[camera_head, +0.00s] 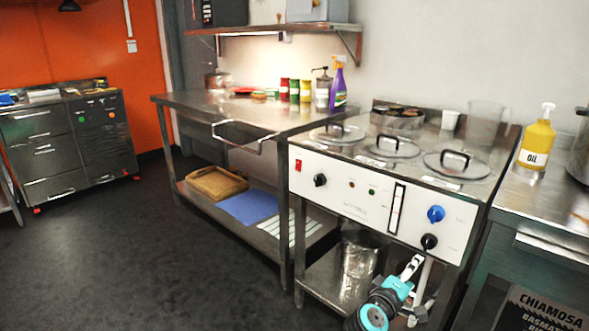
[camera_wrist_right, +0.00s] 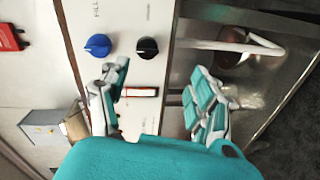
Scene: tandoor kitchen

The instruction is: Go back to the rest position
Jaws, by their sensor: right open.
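My right gripper (camera_head: 418,284) is at the lower right of the head view, in front of the white control panel (camera_head: 350,207) of the steel cooking unit. In the right wrist view the gripper (camera_wrist_right: 158,82) has its two teal and grey fingers spread apart, with nothing between them. A black knob (camera_head: 429,241) is just above the gripper in the head view, and a blue knob (camera_head: 436,213) is above that. Both the black knob (camera_wrist_right: 147,47) and the blue knob (camera_wrist_right: 98,46) show beyond the fingers in the right wrist view. My left gripper is out of view.
A steel worktable (camera_head: 200,100) with jars and a purple spray bottle (camera_head: 338,85) stands left of the cooking unit. A yellow oil bottle (camera_head: 537,140) stands on the right counter. A metal bin (camera_head: 358,265) sits under the unit. The dark floor (camera_head: 130,250) at left is clear.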

